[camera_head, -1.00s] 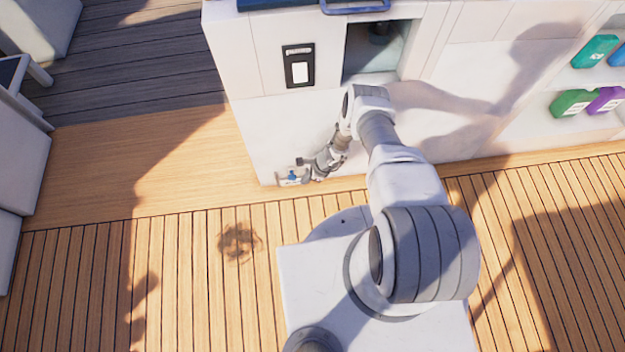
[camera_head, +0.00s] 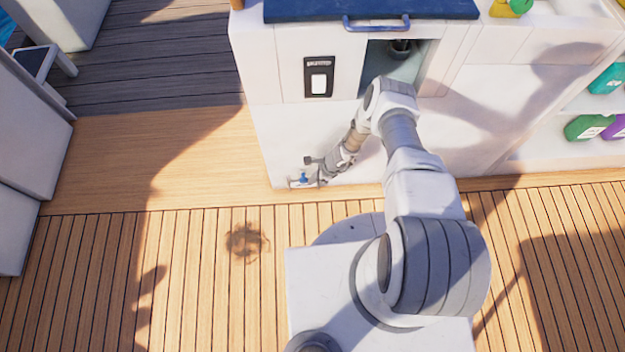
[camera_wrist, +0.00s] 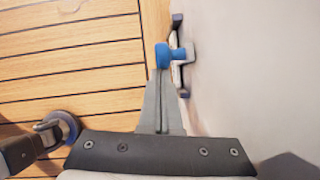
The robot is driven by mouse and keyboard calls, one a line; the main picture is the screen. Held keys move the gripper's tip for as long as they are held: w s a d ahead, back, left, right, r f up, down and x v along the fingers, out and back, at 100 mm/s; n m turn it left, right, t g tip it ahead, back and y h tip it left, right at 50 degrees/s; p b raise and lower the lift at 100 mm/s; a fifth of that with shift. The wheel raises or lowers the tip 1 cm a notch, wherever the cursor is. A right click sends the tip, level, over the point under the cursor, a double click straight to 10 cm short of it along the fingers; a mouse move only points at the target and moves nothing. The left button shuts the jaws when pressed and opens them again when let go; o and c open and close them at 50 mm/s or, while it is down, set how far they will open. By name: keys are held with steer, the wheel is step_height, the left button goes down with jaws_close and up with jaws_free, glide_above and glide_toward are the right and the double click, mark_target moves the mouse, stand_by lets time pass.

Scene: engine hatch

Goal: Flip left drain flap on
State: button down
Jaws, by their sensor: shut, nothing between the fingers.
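A small fitting with a blue knob (camera_head: 303,177) sits low on the white cabinet wall, near its left corner; it seems to be the drain flap. In the wrist view the blue knob (camera_wrist: 164,55) stands out from the wall on a short blue stem, with a dark bracket behind it. My gripper (camera_wrist: 160,82) is shut and empty. Its fingertips are right at the knob's near side; I cannot tell whether they touch it. In the head view my gripper (camera_head: 320,178) is low beside the fitting, partly hidden by my wrist.
The white cabinet (camera_head: 270,140) rises close on the right in the wrist view. A black panel with a white switch (camera_head: 319,77) is higher on it, beside an open recess (camera_head: 425,55). A blue hatch lid (camera_head: 380,10) lies on top. The wooden deck (camera_head: 120,260) at left is clear.

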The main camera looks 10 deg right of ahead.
step_height(320, 180, up, 2)
steer(key=shift+a+r+p, duration=0.1)
steer(key=shift+p, duration=0.2)
steer(key=s+d+r+p, duration=0.1)
steer(key=d+r, duration=0.5)
steer(key=d, duration=0.1)
steer(key=shift+s, duration=0.3)
stand_by(0.8)
